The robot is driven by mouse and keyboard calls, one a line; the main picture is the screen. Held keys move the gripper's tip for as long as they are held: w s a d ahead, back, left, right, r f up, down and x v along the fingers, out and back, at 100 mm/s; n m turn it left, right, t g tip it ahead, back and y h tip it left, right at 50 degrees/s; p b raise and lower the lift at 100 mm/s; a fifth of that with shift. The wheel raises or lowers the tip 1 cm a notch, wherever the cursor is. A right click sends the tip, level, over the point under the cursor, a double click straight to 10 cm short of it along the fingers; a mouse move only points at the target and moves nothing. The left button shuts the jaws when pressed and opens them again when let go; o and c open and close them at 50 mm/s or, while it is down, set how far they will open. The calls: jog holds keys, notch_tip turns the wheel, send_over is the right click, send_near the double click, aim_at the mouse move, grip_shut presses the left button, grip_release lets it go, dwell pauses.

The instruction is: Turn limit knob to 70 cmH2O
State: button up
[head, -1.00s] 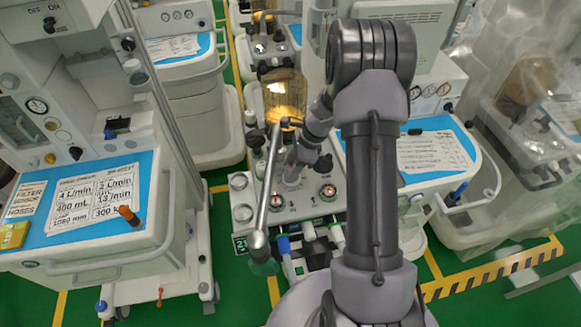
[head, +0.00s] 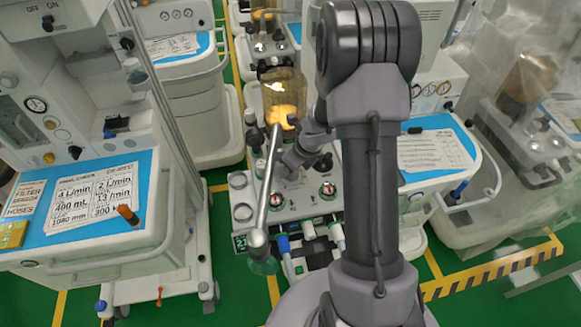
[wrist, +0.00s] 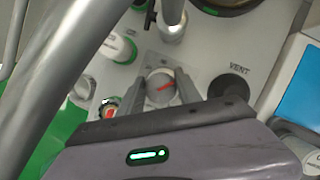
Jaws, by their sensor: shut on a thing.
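The limit knob (wrist: 160,83) is a round grey knob with a red pointer line, on a light grey panel in the wrist view. Its red line lies slanted, nearly crosswise in the picture. I cannot read any scale around it. My gripper (wrist: 164,86) is shut on the knob, with one dark finger on each side of it. In the head view my gripper (head: 293,160) is at the middle machine, below the amber-lit canister, and the knob is hidden there.
A dark round VENT port (wrist: 230,86) is right of the knob. A silver tube (wrist: 70,70) crosses the left of the wrist view. The amber-lit canister (head: 284,95) stands close behind my gripper. A left cart (head: 100,215) and a right cart (head: 440,150) flank the machine.

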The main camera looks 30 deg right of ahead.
jog(key=shift+m, duration=0.5)
jog(key=shift+h, duration=0.3)
jog(key=o, duration=1.4)
jog(key=shift+c, duration=0.2)
jog(key=p+v, duration=0.9)
jog(key=v, duration=0.8)
jog(key=shift+s+p, duration=0.2)
jog(key=shift+p, duration=0.1)
jog(key=shift+r, duration=0.15)
